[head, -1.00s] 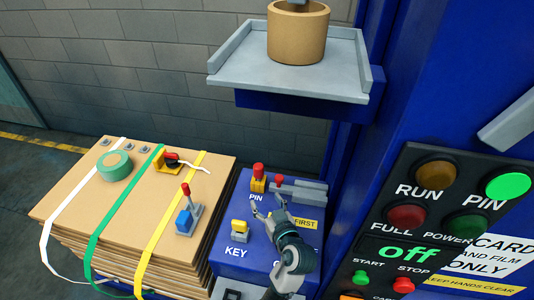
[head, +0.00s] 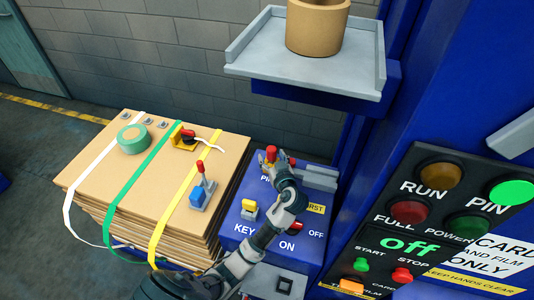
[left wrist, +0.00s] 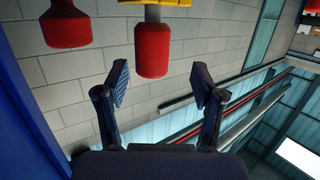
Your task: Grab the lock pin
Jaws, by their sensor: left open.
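The lock pin (head: 271,152) has a red knob and stands on the blue machine top by the "PIN" label. In the left wrist view the red knob (left wrist: 152,51) shows below a yellow part, ahead of and between my fingers, with clear space to each finger. My left gripper (head: 272,166) is at the pin in the head view and hides its lower part. In the left wrist view its two fingers (left wrist: 159,82) are spread and empty. My right gripper is not in view.
A second red knob (left wrist: 68,26) hangs at the left of the wrist view. A yellow key block (head: 249,209) and a red-handled switch (head: 295,228) are on the blue top. A strapped cardboard stack (head: 140,185) stands left. A grey tray (head: 252,62) with a brown cylinder is above.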

